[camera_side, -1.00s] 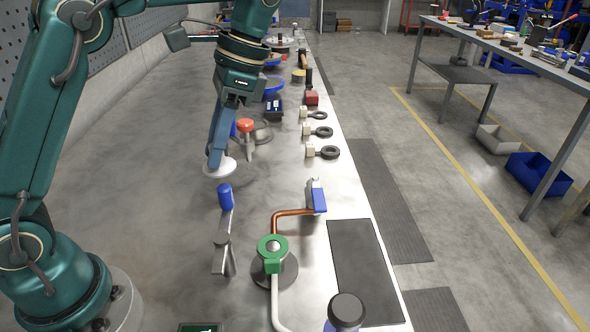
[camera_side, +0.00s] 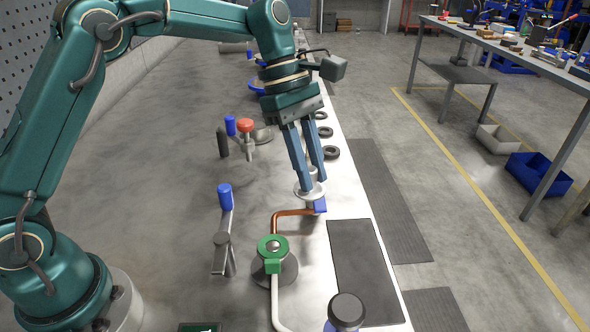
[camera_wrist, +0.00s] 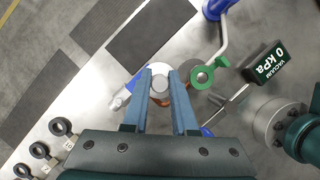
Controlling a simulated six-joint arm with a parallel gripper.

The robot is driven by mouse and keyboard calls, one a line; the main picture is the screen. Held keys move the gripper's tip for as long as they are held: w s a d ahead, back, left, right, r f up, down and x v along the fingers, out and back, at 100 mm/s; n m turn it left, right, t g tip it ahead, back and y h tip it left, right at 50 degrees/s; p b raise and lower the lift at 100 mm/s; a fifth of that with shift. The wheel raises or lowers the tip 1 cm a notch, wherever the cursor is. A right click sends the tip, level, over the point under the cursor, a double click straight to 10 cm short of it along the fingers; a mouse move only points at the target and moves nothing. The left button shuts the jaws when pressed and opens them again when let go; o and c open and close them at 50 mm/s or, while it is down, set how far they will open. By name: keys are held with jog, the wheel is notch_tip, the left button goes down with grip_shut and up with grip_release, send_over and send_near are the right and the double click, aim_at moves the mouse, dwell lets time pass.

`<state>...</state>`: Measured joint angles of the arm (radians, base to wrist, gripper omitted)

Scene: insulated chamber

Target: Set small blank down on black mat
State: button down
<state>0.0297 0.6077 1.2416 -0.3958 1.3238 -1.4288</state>
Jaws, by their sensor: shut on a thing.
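The small blank (camera_side: 304,191) is a pale metal disc with a knob on top. My gripper (camera_side: 312,181) is shut on that knob and holds the disc level, over or near a blue valve handle. In the wrist view, the blank (camera_wrist: 158,70) sits between my fingertips (camera_wrist: 160,82). The black mat (camera_side: 365,270) is a flat dark rectangle on the steel bench, nearer the side camera and to the right of the blank. In the wrist view, the mat (camera_wrist: 150,32) lies just above the blank and is bare.
A blue-knobbed lever (camera_side: 225,196) is further left.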

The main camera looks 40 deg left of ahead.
send_over(378, 299)
jog(key=a, duration=0.2)
jog(key=shift+n, duration=0.4)
notch_tip(378, 299, down, 8)
jog(key=shift+d+r, duration=0.1)
jog(key=shift+r, duration=0.1)
jog(key=shift+f, duration=1.95)
jog(key=shift+f, duration=0.1)
jog(key=c, duration=0.7)
grip_release()
